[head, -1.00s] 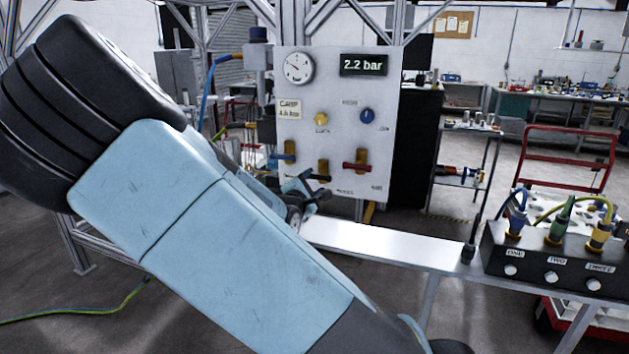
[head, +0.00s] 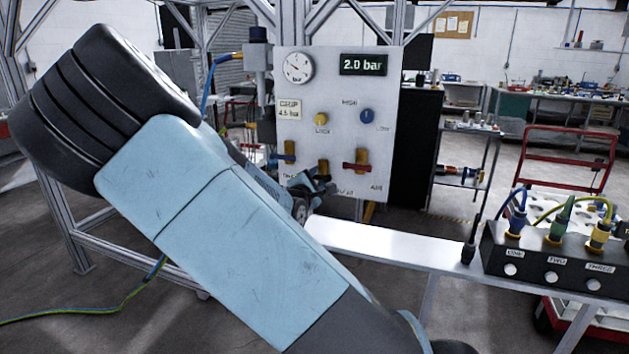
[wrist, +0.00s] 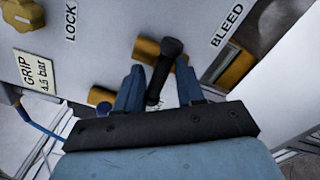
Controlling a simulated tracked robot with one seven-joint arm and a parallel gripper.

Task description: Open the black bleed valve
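The black bleed valve handle (wrist: 160,75) runs slantwise between my two blue fingers in the wrist view, beside the BLEED label (wrist: 227,25). My gripper (wrist: 158,88) is open around it, with a gap visible at least on the right side. Whether a finger touches the handle is unclear. In the head view my gripper (head: 312,186) is at the panel's lower edge and largely covers the handle. The brass bleed valve body (head: 323,166) shows just above it. The panel (head: 340,105) display (head: 363,64) reads 2.0 bar.
A brass valve (head: 290,152) stands left of the bleed valve, and a red-handled valve (head: 356,167) stands close on its right. A yellow LOCK knob (head: 321,118) and blue knob (head: 366,116) are above. A white bench (head: 385,243) lies in front, with a black connector box (head: 550,262) on it.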

